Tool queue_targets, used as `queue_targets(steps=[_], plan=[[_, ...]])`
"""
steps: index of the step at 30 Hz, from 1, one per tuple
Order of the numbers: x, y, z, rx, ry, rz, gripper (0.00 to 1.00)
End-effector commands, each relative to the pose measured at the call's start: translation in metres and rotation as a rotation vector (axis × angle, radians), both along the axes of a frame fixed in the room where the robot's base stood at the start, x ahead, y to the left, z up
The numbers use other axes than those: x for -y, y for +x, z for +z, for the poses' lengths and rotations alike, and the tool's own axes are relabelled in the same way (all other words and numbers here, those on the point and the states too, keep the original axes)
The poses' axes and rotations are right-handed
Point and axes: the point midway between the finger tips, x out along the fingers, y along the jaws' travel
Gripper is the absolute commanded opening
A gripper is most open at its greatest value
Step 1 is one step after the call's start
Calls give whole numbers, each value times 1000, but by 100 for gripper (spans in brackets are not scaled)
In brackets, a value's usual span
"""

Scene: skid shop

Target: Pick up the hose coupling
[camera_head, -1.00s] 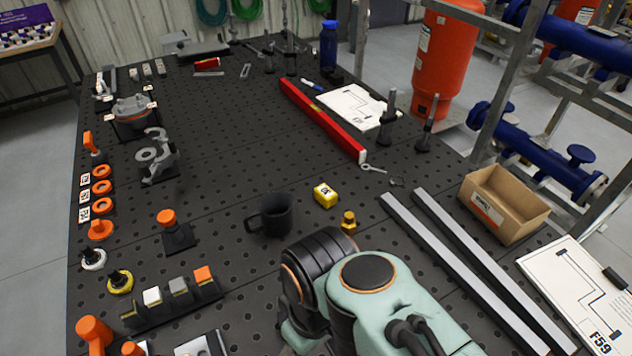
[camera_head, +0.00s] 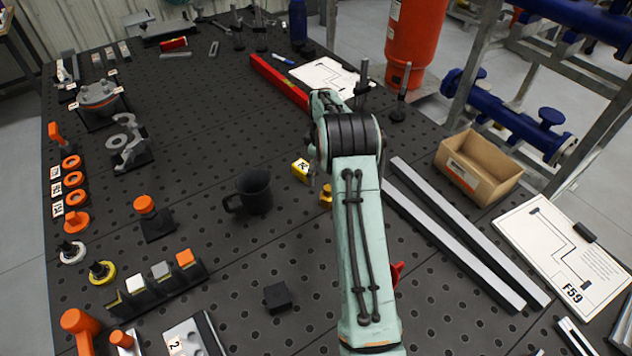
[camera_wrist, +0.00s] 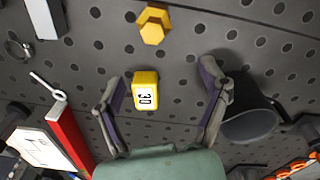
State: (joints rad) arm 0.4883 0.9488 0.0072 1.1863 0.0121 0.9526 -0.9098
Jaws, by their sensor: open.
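A brass-yellow hex fitting, which looks like the hose coupling (camera_head: 326,195), stands on the black perforated table, partly hidden by my arm. In the wrist view the coupling (camera_wrist: 153,25) is at the top, beyond my fingertips and apart from them. My gripper (camera_wrist: 162,75) is open and empty, pointing down at the table. A yellow block with a white number label (camera_wrist: 145,92) shows between its fingers. The same block is left of my arm in the head view (camera_head: 300,170). My fingers are mostly hidden there.
A black mug (camera_head: 256,192) stands left of the block, close to one finger in the wrist view. Two grey bars (camera_head: 455,235) and a cardboard box (camera_head: 478,168) lie to the right. A red level (camera_head: 280,82) lies behind. Open table lies left of centre.

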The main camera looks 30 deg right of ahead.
Motion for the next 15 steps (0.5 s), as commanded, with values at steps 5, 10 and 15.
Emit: queue_targets(steps=[5, 10, 15], plan=[[14, -20, -34, -49, 28, -44, 75], [13, -20, -59, -49, 30, -43, 75], [13, -20, -84, -49, 28, -44, 75]])
